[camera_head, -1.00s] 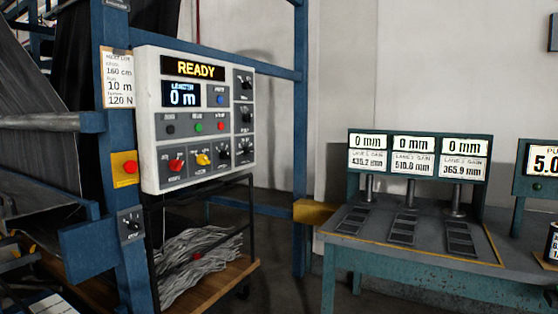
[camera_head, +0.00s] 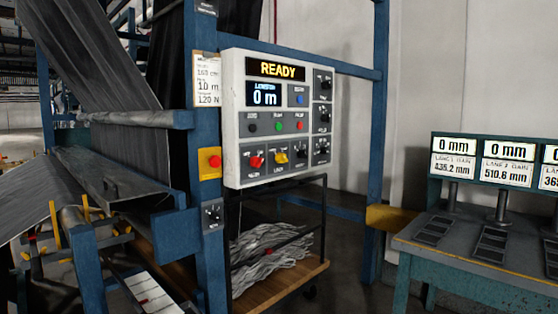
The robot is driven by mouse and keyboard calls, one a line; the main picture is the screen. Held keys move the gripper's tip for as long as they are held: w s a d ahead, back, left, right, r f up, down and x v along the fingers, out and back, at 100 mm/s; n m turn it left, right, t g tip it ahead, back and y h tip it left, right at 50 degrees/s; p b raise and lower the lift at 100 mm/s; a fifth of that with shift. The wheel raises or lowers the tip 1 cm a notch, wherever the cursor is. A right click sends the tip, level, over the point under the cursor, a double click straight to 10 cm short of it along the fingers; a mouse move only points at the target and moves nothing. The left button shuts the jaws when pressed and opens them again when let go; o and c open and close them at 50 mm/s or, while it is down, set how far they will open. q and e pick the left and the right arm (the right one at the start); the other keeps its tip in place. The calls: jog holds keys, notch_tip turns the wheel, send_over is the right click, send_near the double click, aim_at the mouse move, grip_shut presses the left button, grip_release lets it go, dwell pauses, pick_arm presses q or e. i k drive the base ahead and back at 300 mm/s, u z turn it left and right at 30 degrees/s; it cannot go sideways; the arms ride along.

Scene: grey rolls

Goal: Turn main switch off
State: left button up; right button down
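A white control panel (camera_head: 234,110) is mounted on a blue post, its display reading READY (camera_head: 278,69) and a smaller screen (camera_head: 266,94) reading 0 m. Its bottom row has a red rotary knob (camera_head: 256,161), a yellow knob (camera_head: 281,157) and black knobs. More black knobs run down its right side. Black, green and red buttons sit in the middle row. A grey box with a black rotary switch (camera_head: 213,214) is on the post below. The small labels are too blurred to tell which is the main switch. Neither of my grippers is in view.
A red button on a yellow box (camera_head: 209,163) is on the post. Below the panel is a wheeled cart (camera_head: 262,285) with grey strands. A blue machine with grey fabric (camera_head: 90,60) fills the left. A bench (camera_head: 455,258) with readouts stands right. Some floor shows between cart and bench.

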aim_at(256, 162)
jog(key=z, duration=0.65)
jog(key=i, duration=1.95)
jog(key=u, duration=0.55)
